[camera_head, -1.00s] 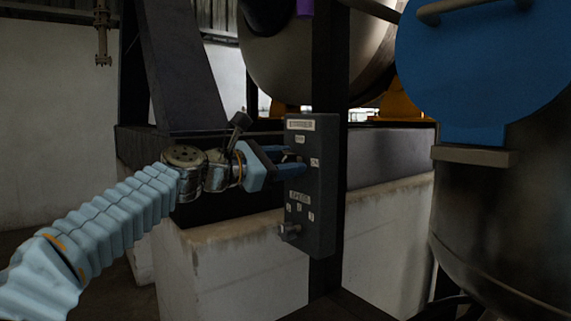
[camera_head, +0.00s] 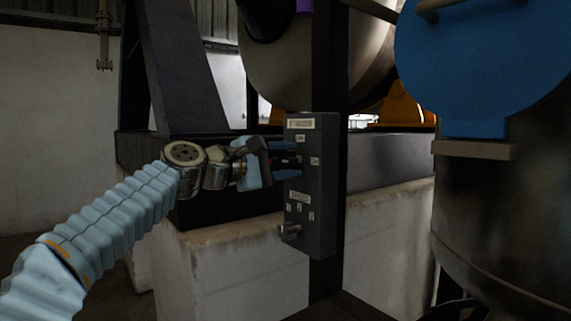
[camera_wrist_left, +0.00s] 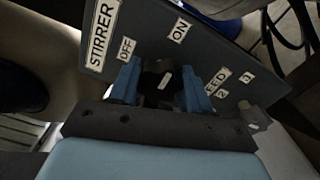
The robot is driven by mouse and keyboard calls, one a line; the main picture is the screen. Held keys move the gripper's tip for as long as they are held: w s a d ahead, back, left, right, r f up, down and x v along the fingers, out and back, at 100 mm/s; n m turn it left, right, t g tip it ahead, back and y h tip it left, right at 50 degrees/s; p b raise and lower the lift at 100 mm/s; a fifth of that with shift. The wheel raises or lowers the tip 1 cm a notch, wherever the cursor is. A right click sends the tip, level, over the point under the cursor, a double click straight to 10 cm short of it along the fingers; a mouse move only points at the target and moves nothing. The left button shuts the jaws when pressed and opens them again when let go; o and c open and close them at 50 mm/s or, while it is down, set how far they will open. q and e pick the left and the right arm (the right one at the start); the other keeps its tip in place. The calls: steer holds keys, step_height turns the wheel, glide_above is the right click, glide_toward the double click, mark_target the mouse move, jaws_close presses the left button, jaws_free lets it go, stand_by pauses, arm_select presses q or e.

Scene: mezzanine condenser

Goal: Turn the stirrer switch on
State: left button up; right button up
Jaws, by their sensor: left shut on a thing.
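The stirrer control box (camera_head: 311,215) is a dark grey upright box on a dark post, in the middle of the head view. The left wrist view shows its face (camera_wrist_left: 150,25) with the labels STIRRER, OFF and ON. The black stirrer switch knob (camera_wrist_left: 152,76) carries a small white mark and sits between the blue fingers. I cannot tell which label the mark points to. My left gripper (camera_head: 288,162) reaches the box from the left and is shut on the knob; it also shows in the left wrist view (camera_wrist_left: 160,88). My right gripper is not in view.
A speed knob (camera_head: 290,232) sticks out low on the box, below numbered labels. A pale concrete plinth (camera_head: 240,260) stands behind and below. A large dark vessel (camera_head: 500,220) with a blue disc (camera_head: 485,60) stands at right. A sloping dark beam (camera_head: 180,70) rises behind my arm.

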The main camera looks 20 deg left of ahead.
arm_select(q)
steer(key=shift+d+m, duration=0.1)
steer(key=shift+m, duration=0.2)
steer(key=o, duration=1.1)
steer(key=shift+s, duration=0.1)
steer(key=shift+c, duration=0.2)
steer(key=shift+s+a, duration=0.25)
steer(key=shift+a, duration=0.05)
steer(key=b+v, duration=0.3)
steer(key=v, duration=1)
steer(key=shift+s, duration=0.1)
